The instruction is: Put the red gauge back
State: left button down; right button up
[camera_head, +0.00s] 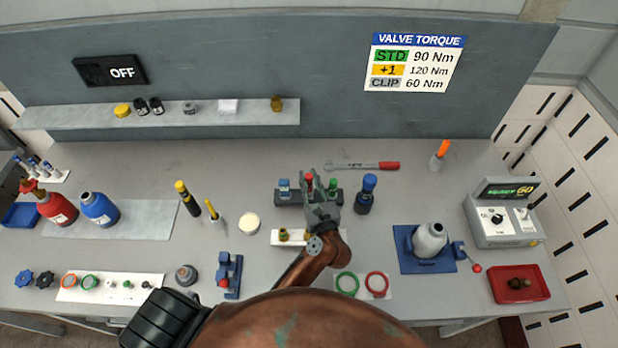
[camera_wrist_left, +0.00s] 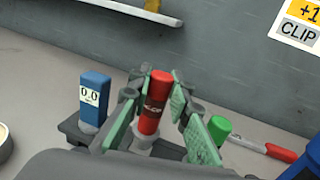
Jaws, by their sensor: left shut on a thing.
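The red gauge (camera_head: 309,178) stands nearly upright between the fingers of my left gripper (camera_head: 318,200). In the left wrist view the red gauge (camera_wrist_left: 157,95) has the green-padded fingers of my left gripper (camera_wrist_left: 160,105) on both sides, shut on it. A pale grey part shows below its red body. It is at the middle of the dark rack (camera_head: 283,197), between the blue gauge (camera_head: 285,184) and the green gauge (camera_head: 333,184). The gripper hides its lower end in the head view; I cannot tell whether it is seated. My right gripper is not in view.
A dark blue-capped bottle (camera_head: 366,194) stands close right of the rack. A red-handled wrench (camera_head: 362,165) lies behind. Green and red rings (camera_head: 377,284) lie at the front.

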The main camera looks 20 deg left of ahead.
pick_arm(q)
jog(key=shift+f+b, duration=0.35)
jog(key=shift+f, duration=0.2)
jog(key=shift+f, duration=0.3)
jog(key=shift+f+b, duration=0.5)
jog(key=shift+b, duration=0.1)
jog(key=c, duration=1.7)
grip_release()
jog(key=shift+r+p, duration=2.6)
jog(key=shift+r, duration=0.45)
jog(key=shift+f, duration=0.1)
